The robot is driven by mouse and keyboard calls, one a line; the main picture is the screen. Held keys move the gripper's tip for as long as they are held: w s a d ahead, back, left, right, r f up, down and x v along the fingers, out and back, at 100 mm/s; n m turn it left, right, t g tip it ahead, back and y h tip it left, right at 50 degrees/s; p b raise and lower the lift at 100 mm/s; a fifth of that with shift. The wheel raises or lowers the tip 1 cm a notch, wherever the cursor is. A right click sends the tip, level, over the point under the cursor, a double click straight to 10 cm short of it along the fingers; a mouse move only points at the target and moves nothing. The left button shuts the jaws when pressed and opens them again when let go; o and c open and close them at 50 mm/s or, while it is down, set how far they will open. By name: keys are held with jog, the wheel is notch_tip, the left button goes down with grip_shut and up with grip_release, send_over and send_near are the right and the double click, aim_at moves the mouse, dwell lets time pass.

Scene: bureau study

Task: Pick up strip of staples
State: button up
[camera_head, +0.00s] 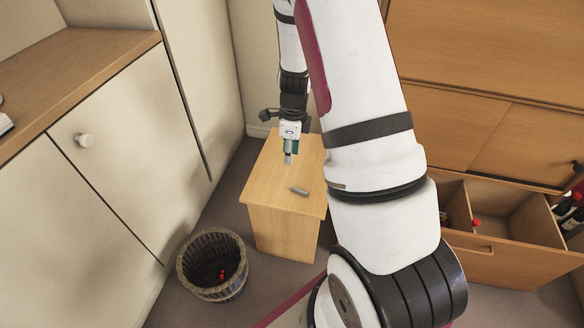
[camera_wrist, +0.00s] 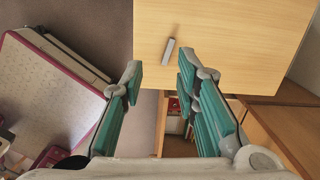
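The strip of staples (camera_head: 299,191) is a small grey bar lying on top of a light wooden stool-like table (camera_head: 276,166), near its front right part. It also shows in the wrist view (camera_wrist: 168,51), upper middle, slightly tilted. My gripper (camera_head: 289,157) is above the same tabletop, farther back than the strip in the head view and pointing down. In the wrist view my gripper (camera_wrist: 160,73) has its two teal-padded fingers apart with nothing between them. The strip lies beyond the fingertips, apart from them.
A dark woven basket (camera_head: 212,264) with something red inside stands on the floor left of the table. An open drawer (camera_head: 510,255) with bottles is at the right. White cabinets (camera_head: 130,150) stand at the left. The tabletop around the strip is clear.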

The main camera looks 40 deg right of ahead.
aim_at(300, 190)
jog(key=d+f+m+b, duration=0.1)
jog(key=f+b, duration=0.1)
jog(key=f, duration=0.4)
jog(key=d+f+m+b, duration=0.1)
jog(key=f+b, duration=0.2)
jog(key=f, duration=0.3)
jog(key=s+d+f+m+b, duration=0.1)
jog(key=f+b, duration=0.2)
jog(key=f, duration=0.3)
jog(key=shift+d+f+m+g, duration=0.15)
jog(key=shift+d+m+g, duration=0.15)
grip_shut()
jog(key=shift+r+p, duration=2.25)
jog(key=shift+r, duration=0.8)
